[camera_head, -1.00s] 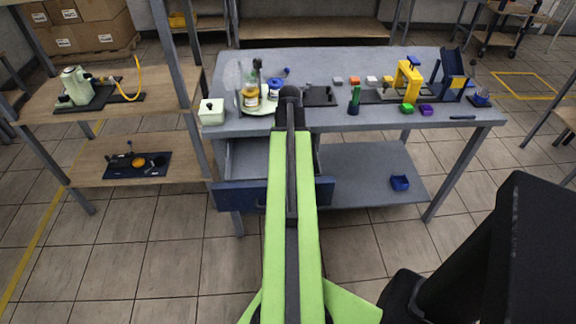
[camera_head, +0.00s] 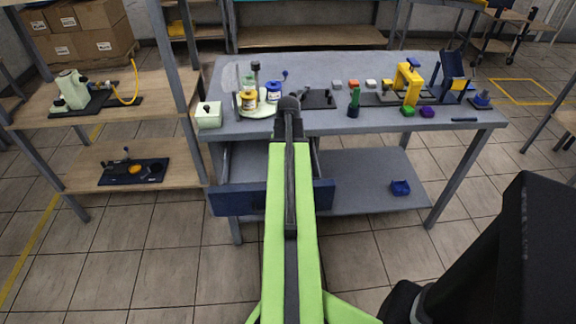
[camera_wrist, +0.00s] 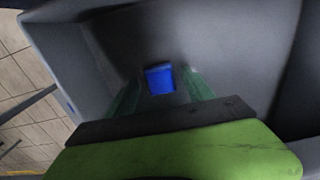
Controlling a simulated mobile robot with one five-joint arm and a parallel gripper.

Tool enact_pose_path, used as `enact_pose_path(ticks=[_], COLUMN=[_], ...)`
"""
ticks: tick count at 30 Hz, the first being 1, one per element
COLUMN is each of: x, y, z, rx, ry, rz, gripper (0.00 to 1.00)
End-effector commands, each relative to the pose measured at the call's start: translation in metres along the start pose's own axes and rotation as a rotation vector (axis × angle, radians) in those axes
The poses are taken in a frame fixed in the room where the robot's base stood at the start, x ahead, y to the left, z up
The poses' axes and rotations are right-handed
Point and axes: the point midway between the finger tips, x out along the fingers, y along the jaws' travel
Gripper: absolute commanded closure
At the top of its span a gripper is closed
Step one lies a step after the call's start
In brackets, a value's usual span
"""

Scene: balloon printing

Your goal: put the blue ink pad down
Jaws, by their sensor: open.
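The blue ink pad (camera_wrist: 160,78) shows in the wrist view as a small bright blue block. It lies on a dark grey surface inside what looks like the open drawer. My gripper (camera_wrist: 164,77) is open, with its two greenish fingers on either side of the pad. I cannot tell whether either finger touches it. In the head view my green arm reaches to the table, and my gripper and the pad are hidden behind the arm. The open drawer (camera_head: 240,200) has a dark blue front and sits under the table's left half.
A wooden shelf (camera_head: 45,110) stands left.

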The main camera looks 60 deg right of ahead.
Motion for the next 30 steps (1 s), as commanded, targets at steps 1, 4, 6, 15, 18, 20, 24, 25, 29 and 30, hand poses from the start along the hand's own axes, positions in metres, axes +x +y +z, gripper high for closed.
enact_pose_path(ticks=[1,4,6,15,18,20,24,25,29,30], x=[0.0,-0.004,-0.009,-0.065,-0.088,-0.102,-0.122,-0.124,-0.125,-0.124], y=[0.0,0.0,0.0,-0.001,-0.001,-0.001,-0.001,-0.001,-0.001,-0.001], z=[0.0,0.0,0.0,0.0,0.0,0.0,0.0,0.0,0.0,0.0], rx=[0.0,0.0,0.0,-0.001,-0.001,-0.001,-0.001,-0.001,-0.001,-0.001], ry=[0.0,0.0,0.0,0.0,0.0,0.0,0.0,0.0,0.0,0.0], rz=[0.0,0.0,0.0,0.0,0.0,0.0,0.0,0.0,0.0,0.0], gripper=[0.39,0.39,0.39,0.39,0.39,0.39,0.39,0.39,0.39,0.39])
